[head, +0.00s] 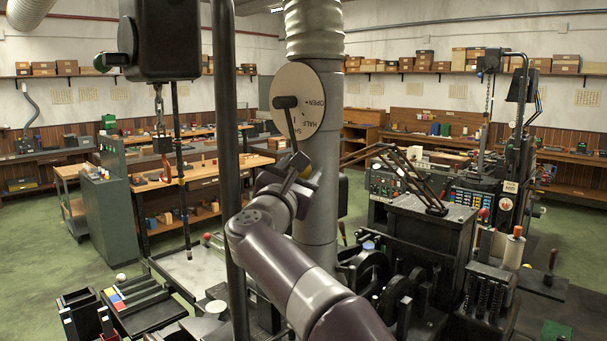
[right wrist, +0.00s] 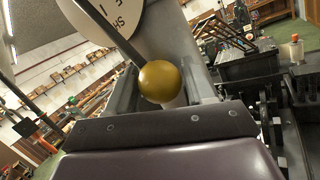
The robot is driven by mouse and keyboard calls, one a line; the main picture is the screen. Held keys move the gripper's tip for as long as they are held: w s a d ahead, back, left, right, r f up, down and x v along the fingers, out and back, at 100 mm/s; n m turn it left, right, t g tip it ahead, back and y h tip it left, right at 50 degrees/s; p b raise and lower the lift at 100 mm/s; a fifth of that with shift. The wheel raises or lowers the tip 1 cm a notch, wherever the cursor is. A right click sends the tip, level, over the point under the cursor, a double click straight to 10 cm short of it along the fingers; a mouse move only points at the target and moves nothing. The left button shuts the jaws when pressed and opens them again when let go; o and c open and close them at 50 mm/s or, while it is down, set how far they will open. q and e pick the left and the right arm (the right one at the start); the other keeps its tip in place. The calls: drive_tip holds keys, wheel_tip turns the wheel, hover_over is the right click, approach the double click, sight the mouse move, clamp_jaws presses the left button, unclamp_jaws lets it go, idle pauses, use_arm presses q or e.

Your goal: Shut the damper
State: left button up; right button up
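The damper is a round cream dial (head: 312,84) on the grey vertical duct (head: 318,200), marked OPEN and HALF in the head view. Its dark lever (head: 291,125) runs down from the hub to a yellow ball knob (head: 307,171). The mark the lever points at is partly covered, so its exact setting is unclear. My right gripper (head: 298,172) is at the knob. In the right wrist view the knob (right wrist: 160,81) sits between the two fingers of my right gripper (right wrist: 162,82), with hardly any gap on either side. My left gripper is not in view.
A dark vertical post (head: 227,150) stands left of the duct. A black box with a hanging chain (head: 160,40) is at upper left. Dark machinery (head: 430,235) crowds the right of the duct. Green floor (head: 40,235) is open at left.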

drive_tip(key=shift+o, duration=0.9)
drive_tip(key=shift+a, duration=0.15)
